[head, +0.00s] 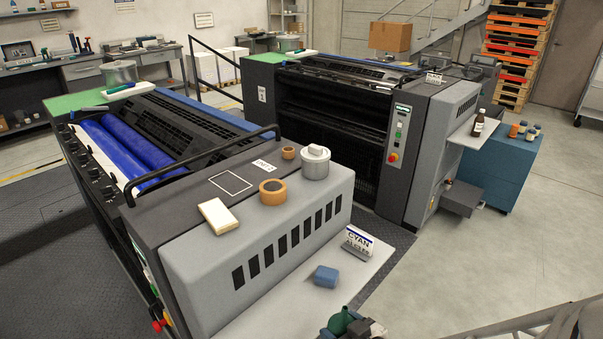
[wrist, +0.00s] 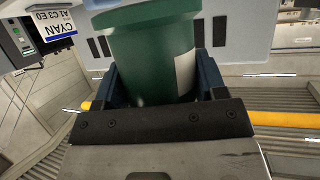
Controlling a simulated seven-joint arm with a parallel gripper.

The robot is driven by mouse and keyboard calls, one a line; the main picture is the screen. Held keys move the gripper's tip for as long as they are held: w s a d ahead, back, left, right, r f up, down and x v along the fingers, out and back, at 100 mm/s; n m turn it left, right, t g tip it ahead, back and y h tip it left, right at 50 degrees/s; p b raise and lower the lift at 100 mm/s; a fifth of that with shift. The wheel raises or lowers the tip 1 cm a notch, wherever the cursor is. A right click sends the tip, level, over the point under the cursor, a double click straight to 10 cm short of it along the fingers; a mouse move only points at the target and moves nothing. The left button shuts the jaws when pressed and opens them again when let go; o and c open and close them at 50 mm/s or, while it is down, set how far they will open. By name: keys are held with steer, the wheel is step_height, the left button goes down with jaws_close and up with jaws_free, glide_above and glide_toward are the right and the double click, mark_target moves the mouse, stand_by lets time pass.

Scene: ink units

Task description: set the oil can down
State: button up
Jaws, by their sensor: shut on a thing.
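The green oil can (wrist: 150,55) fills the upper middle of the wrist view, with a pale label on its right side. My gripper (wrist: 156,84) is shut on it, with a dark blue finger on each side. In the head view the green can (head: 341,320) shows only partly at the bottom edge, beside my gripper (head: 348,329). It is in front of the light grey shelf of the near ink unit. Its base and any contact below are hidden.
The shelf (head: 290,300) carries a blue block (head: 326,277) and a CYAN sign (head: 358,240). On the unit's top are a white outlined square (head: 230,183), a cream pad (head: 219,216), tape rolls (head: 272,191) and a grey tin (head: 315,166). The outlined square is empty.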

steer(key=shift+f, duration=0.8)
steer(key=shift+w, duration=0.1)
glide_above(318, 302)
steer(key=shift+f, duration=0.7)
stand_by(0.4)
steer(key=shift+f, duration=0.15)
steer(key=shift+f, duration=1.65)
steer(key=shift+f, duration=0.15)
steer(key=o, duration=1)
steer(key=shift+c, duration=0.2)
